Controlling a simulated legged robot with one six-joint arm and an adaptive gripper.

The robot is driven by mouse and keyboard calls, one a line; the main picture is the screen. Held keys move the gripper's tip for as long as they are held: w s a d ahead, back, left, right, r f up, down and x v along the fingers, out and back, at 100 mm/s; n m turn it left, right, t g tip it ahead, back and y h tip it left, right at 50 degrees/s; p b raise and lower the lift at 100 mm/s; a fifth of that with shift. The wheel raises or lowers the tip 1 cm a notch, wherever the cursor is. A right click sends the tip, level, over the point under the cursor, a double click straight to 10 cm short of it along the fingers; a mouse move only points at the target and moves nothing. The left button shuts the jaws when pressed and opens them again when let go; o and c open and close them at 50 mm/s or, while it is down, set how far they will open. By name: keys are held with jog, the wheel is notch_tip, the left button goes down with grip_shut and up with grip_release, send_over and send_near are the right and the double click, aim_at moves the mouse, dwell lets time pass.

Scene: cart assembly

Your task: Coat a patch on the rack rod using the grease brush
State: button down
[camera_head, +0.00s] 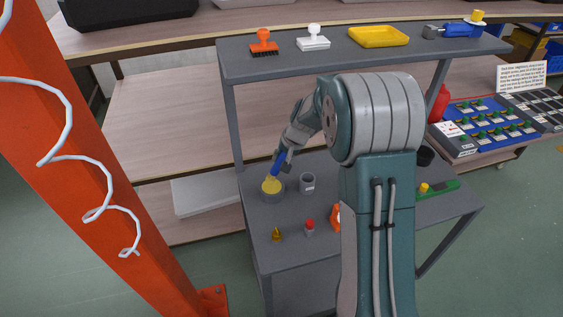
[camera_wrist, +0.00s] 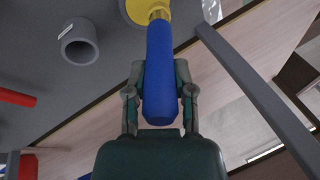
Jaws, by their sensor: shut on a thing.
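My gripper (camera_head: 284,156) is shut on the blue handle of the grease brush (camera_head: 276,168), which also shows in the wrist view (camera_wrist: 160,75). The brush points down into a grey pot (camera_head: 273,197) with yellow grease (camera_head: 268,186) inside. Its bristles are hidden in or behind the pot's contents. The grease shows at the top of the wrist view (camera_wrist: 137,9). A grey upright post (camera_head: 233,125) of the cart stands to the left of the gripper; I cannot tell whether it is the rack rod.
An empty-looking grey cup (camera_head: 307,183) stands right of the pot.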

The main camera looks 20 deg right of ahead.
jog(key=shift+r, duration=2.4)
